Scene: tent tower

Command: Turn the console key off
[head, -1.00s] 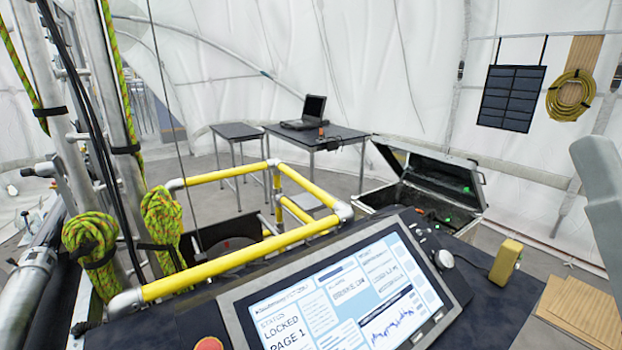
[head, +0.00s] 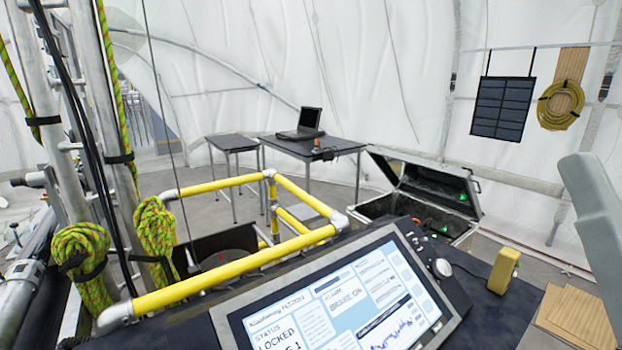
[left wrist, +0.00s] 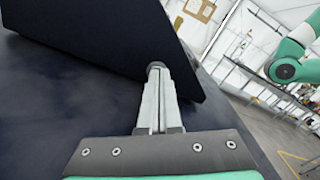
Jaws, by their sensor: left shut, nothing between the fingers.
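A round silver knob (head: 441,268) and small dark controls (head: 415,238) sit along the screen's right side. I cannot make out a key among them. In the left wrist view my left gripper (left wrist: 157,70) is shut and empty. Its tips are at a small round grey part by the lower edge of a dark panel (left wrist: 100,35); I cannot tell if they touch or if this part is the key. My right gripper is not in view.
A yellow block-shaped thing (head: 504,266) stands on the console's right end. Yellow rails (head: 235,265) run behind the console. An open case (head: 425,195) and tables with a laptop (head: 302,125) are farther back. Rope coils (head: 82,262) hang at the left.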

